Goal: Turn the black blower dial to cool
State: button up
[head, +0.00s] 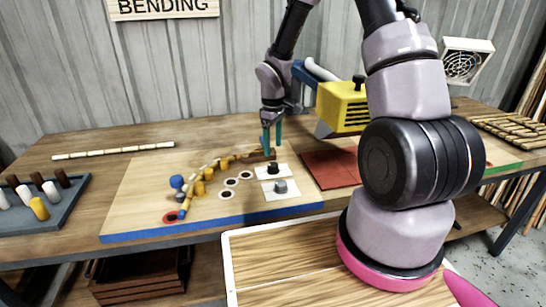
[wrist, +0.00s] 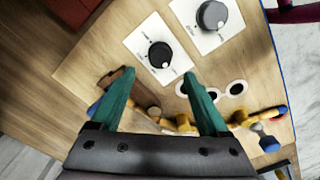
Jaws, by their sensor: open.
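The black blower dial (head: 272,168) sits on a white card on the wooden board, in front of my gripper in the head view. In the wrist view the black dial (wrist: 160,55) lies just beyond the fingertips, between their lines. The card's lettering is too small to read, so I cannot tell its setting. My gripper (head: 272,149) points down, open and empty, with its two green fingers (wrist: 158,75) apart and not around the dial. A grey dial (head: 280,186) on a second white card is closer to the board's front edge; the wrist view shows it too (wrist: 211,15).
A jointed rattan strip (head: 213,165) curves along yellow pegs left of the dials, with a brown block at its far end. A yellow blower (head: 342,106) and red mat (head: 330,168) are to the right. A grey tray (head: 65,212) is far left.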

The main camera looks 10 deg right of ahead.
jog(key=shift+r, duration=1.45)
jog(key=s+d+r+m+t, duration=0.2)
jog(key=s+r+m, duration=0.1)
jog(key=r, duration=0.7)
jog(key=s+d+r+m+t, duration=0.1)
jog(key=s+d+r+m, duration=0.25)
jog(key=r, duration=0.65)
jog(key=s+r+m+t+y, duration=0.2)
jog(key=s+r+m+t, duration=0.2)
jog(key=s+r+m, duration=0.3)
jog(key=s+r, duration=0.5)
jog(key=s, duration=0.4)
